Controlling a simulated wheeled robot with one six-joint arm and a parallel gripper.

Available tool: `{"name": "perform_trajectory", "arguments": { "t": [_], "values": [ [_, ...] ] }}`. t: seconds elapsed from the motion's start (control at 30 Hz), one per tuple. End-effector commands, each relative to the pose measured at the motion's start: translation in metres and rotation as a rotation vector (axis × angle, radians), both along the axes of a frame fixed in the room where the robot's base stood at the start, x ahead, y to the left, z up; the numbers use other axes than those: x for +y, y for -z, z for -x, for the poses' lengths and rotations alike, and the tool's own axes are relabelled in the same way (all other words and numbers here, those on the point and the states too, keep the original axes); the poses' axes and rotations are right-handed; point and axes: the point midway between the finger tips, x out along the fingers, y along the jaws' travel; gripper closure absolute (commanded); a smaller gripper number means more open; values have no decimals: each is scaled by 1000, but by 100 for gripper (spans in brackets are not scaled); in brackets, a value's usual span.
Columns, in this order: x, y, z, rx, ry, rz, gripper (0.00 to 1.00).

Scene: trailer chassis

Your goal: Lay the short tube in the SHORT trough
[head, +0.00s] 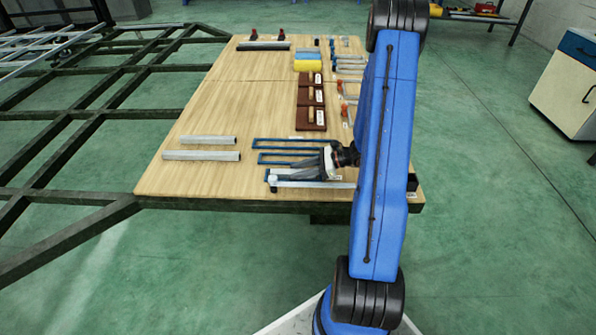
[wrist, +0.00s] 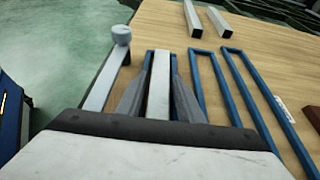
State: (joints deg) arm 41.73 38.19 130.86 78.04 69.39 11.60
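A short pale grey tube (wrist: 158,88) lies lengthwise between the fingers of my gripper (wrist: 160,92) in the wrist view. It sits within or just over the nearest blue trough (wrist: 149,60), the shortest-looking of three. My fingers stand on both sides of the tube, close to it. I cannot tell whether they press on it or whether it rests on the trough floor. In the head view my gripper (head: 326,162) is low over the troughs and hides part of the tube. Two more blue troughs (wrist: 198,85) (wrist: 243,70) lie to the right in the wrist view.
Two light square tubes (head: 200,156) (head: 207,139) lie left of the troughs. A pale bar with a round knob (wrist: 121,36) lies beside the nearest trough, close to the table edge. Brown blocks (head: 311,95) and other parts lie farther back. The table's (head: 225,105) left middle is clear.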

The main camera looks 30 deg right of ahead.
Motion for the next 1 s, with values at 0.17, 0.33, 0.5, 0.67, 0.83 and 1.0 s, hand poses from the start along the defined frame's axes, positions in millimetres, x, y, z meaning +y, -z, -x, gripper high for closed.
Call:
{"name": "perform_trajectory", "arguments": {
  "t": [0.17, 0.33, 0.5, 0.67, 0.83, 1.0],
  "values": [
    [0, -3, 0, -1, 0, 1, 58],
    [-18, -11, 11, -1, 4, 2, 58],
    [-43, -23, 27, -2, 3, 1, 58],
    [-65, -35, 43, -2, 3, 1, 58],
    [-83, -43, 55, -1, 1, 2, 58],
    [-90, -48, 61, -1, -2, 2, 58]
  ]
}}
